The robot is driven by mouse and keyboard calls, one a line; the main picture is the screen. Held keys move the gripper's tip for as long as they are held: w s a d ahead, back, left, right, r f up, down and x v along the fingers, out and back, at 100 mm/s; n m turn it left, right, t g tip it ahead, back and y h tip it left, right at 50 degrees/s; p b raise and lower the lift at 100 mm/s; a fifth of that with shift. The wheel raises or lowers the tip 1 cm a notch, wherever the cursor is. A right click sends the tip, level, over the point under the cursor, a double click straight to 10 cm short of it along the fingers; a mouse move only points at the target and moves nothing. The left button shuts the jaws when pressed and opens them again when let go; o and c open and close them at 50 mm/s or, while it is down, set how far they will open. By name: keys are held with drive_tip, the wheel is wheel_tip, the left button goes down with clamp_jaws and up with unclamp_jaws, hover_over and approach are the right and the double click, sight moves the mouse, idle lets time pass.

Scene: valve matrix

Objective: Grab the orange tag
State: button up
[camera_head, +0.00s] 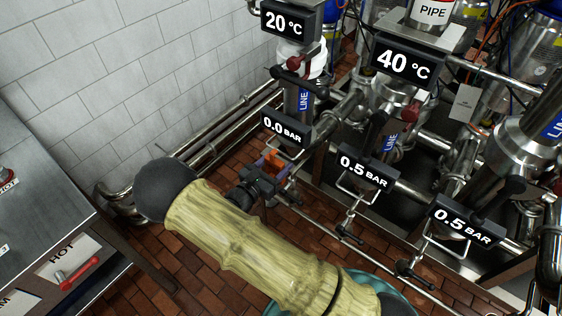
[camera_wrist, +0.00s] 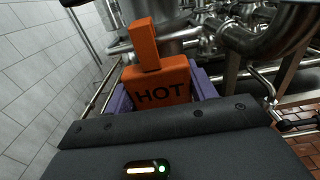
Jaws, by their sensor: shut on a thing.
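The orange tag (camera_wrist: 158,78) is marked HOT and has a narrower upright part at its top. In the wrist view it stands between the purple fingers of my gripper (camera_wrist: 160,92), which are shut on it. In the head view the orange tag (camera_head: 272,162) is small and partly covered by my gripper (camera_head: 277,173), just below the 0.0 BAR display. I cannot tell from these views whether the tag still touches the pipework behind it.
Display boxes reading 0.0 BAR (camera_head: 283,129), 0.5 BAR (camera_head: 364,171) and 0.5 BAR (camera_head: 466,225) stand among steel pipes and valve handles. A white tiled wall (camera_head: 150,60) is at the left. A metal counter (camera_head: 45,180) with a HOT label is at the lower left.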

drive_tip(key=b+v, duration=0.1)
drive_tip(key=v, duration=1.4)
drive_tip(key=shift+s+a+b, duration=0.15)
drive_tip(key=shift+b, duration=0.2)
